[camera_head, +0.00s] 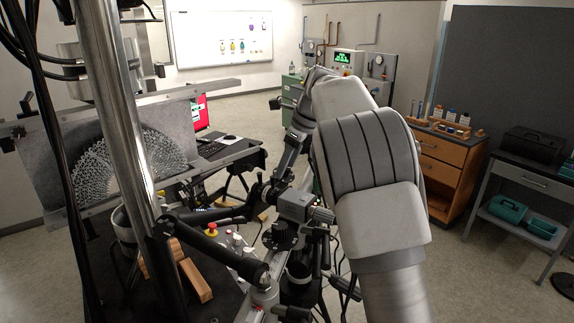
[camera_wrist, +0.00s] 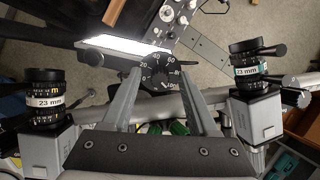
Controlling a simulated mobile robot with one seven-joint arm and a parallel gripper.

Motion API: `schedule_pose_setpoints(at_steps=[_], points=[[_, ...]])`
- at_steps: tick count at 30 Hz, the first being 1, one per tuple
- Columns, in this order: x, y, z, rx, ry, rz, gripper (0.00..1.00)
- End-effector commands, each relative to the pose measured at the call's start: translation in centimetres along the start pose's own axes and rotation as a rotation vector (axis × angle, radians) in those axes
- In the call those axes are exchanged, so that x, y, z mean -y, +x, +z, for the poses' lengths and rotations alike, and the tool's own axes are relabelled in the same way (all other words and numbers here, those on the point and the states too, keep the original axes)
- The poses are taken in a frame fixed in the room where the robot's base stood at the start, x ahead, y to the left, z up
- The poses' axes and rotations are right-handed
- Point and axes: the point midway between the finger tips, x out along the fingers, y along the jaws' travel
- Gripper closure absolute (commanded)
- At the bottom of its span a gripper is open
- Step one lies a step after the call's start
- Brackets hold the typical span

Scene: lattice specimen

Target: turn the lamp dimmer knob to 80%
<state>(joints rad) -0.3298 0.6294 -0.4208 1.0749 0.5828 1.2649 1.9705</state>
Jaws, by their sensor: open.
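The lamp dimmer knob (camera_wrist: 159,74) shows in the wrist view as a dark round dial with white numbers around it. 40 and 60 are at its top and 80 at its right. A dark pointed part sticks out to the right of the dial, but I cannot tell what setting it marks. A bright white lit panel (camera_wrist: 112,47) lies just above and left of the dial. My gripper (camera_wrist: 161,80) is open, with one finger at each side of the dial. I cannot tell whether the fingers touch it.
Two cameras with 23 mm lenses (camera_wrist: 47,98) (camera_wrist: 249,65) flank the gripper on a metal bar. A panel with buttons (camera_wrist: 175,14) lies beyond the dial. In the head view, a red button (camera_head: 211,229), wooden blocks (camera_head: 195,281) and a lattice specimen (camera_head: 130,165) stand left.

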Motion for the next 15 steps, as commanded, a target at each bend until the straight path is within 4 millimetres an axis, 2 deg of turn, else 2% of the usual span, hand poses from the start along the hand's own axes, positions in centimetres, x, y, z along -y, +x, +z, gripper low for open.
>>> schedule_pose_setpoints(at_steps=[10, 11, 15], points=[[0.02, 0.50, -0.02, 0.000, 0.000, -0.001, 0.41], [0.02, 0.50, -0.02, 0.000, 0.000, -0.001, 0.44], [0.02, 0.48, -0.02, 0.000, 0.000, -0.001, 0.69]])
